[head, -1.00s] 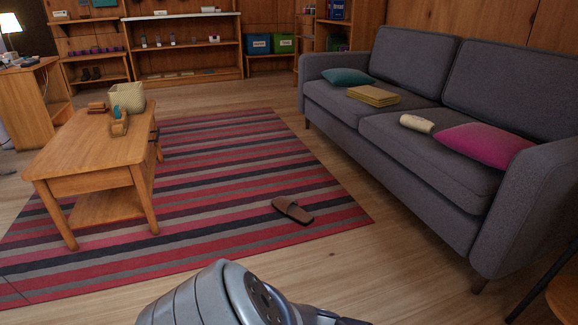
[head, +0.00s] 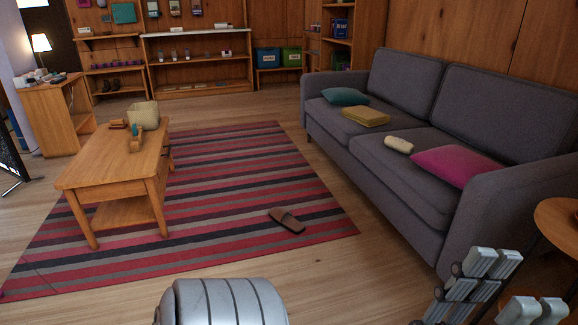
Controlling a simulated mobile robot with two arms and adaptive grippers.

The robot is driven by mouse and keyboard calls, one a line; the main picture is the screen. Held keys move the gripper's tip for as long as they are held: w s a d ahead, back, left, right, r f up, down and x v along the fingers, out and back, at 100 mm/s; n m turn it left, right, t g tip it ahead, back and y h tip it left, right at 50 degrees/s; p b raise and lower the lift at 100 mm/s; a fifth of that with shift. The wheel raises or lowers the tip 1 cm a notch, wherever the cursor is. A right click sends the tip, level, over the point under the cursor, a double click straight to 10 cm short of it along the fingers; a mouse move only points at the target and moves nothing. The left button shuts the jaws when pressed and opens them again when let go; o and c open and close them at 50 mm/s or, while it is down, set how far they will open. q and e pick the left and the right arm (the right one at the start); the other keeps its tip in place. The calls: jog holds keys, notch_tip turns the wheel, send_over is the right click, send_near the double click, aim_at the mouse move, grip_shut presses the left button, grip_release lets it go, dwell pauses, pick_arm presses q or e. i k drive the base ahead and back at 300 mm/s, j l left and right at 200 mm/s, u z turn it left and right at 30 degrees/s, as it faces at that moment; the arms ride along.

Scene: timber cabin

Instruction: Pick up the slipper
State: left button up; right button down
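The brown slipper (head: 287,221) lies on the striped rug (head: 215,185), near its right front corner. Nothing covers it.
A grey sofa (head: 405,175) with cushions stands right of the rug. A wooden coffee table (head: 100,165) stands on the rug's left part. A round wooden side table (head: 560,222) is at the right edge. The floor in front of the rug looks clear.

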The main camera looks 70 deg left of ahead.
aim_at(283, 217)
jog(key=u, duration=1.7)
